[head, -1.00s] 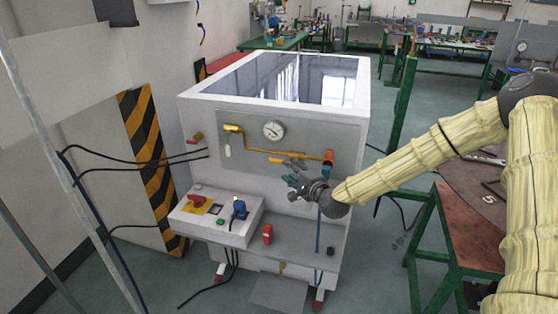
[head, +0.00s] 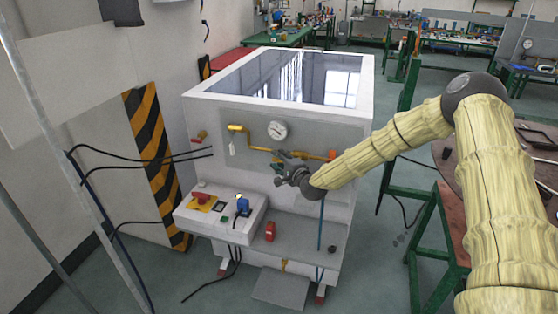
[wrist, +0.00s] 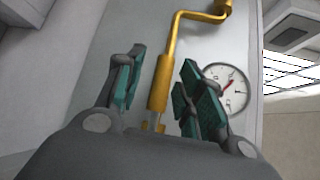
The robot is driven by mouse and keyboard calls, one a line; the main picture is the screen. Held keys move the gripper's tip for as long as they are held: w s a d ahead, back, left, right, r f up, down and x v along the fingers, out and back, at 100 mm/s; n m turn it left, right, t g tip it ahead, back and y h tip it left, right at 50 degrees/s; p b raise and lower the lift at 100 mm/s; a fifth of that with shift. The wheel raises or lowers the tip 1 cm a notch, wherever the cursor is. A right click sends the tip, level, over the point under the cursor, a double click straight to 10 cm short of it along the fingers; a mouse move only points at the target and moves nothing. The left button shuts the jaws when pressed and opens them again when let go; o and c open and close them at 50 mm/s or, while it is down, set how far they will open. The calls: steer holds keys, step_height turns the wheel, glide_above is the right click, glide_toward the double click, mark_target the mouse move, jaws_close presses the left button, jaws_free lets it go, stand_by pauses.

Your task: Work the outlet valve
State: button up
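A yellow pipe with fittings (head: 258,148) runs across the grey front panel of the white machine. In the wrist view, a thick yellow fitting or handle (wrist: 158,84) with a short metal stem below it shows between my finger pads. I cannot tell for sure whether this is the outlet valve. My gripper (head: 279,169) is in front of the panel, just below the pipe; it also shows in the wrist view (wrist: 160,92). Its teal-padded fingers are apart, with visible space around the yellow part, and seem to hold nothing. My gripper hides part of the panel.
A round pressure gauge (head: 278,130) sits above the pipe. An orange part (head: 332,155) is at the pipe's right end. A control box (head: 222,212) with a red switch and a blue plug juts out below. A green-framed table (head: 440,215) stands to the right.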

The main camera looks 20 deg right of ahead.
jaws_close()
